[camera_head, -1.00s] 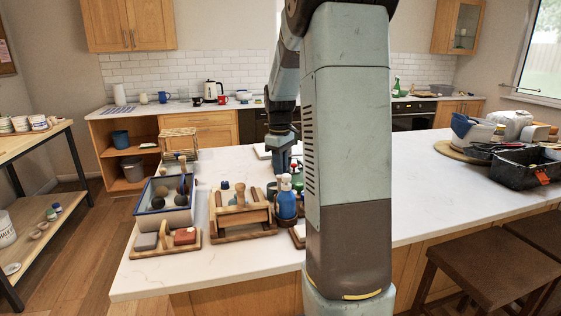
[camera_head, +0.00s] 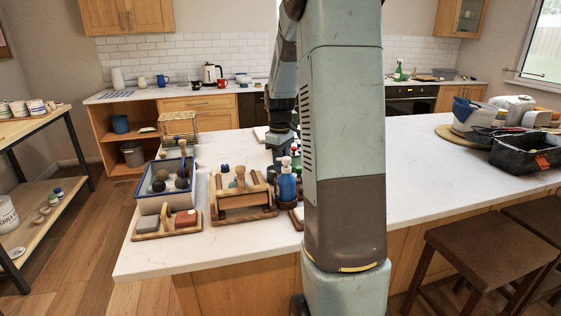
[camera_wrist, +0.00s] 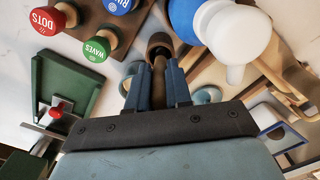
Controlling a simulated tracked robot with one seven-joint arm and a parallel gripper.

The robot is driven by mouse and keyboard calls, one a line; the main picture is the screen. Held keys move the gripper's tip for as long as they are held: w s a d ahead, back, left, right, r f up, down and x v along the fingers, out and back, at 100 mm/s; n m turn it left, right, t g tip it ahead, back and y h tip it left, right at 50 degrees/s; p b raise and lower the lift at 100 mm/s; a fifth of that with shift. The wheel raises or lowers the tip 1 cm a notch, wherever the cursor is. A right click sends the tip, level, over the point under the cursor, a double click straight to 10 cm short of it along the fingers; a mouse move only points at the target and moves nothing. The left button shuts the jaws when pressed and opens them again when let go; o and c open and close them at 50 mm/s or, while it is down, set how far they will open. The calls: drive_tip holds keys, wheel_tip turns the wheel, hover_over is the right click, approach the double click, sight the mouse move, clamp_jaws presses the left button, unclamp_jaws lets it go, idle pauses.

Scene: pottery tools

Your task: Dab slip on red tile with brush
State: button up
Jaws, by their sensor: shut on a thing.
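The red tile (camera_head: 186,217) lies beside a grey tile (camera_head: 147,223) on a small wooden tray at the near left of the counter in the head view. My gripper (camera_head: 279,145) is low over the counter, behind the blue pump bottle (camera_head: 287,184) and well to the right of the tile. In the wrist view my gripper (camera_wrist: 157,88) is shut on a dark brown wooden handle with a rounded end, apparently the brush (camera_wrist: 159,45). Its bristles are hidden. I cannot make out the slip for certain; a pale blue round thing (camera_wrist: 207,95) shows partly beside the fingers.
Several coloured stamps (camera_wrist: 96,48) and a green tray (camera_wrist: 66,88) are close to my gripper.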

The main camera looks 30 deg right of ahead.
drive_tip(key=o, duration=0.9)
wheel_tip(320, 180, up, 14)
drive_tip(key=shift+w, duration=0.15)
drive_tip(key=shift+a, duration=0.15)
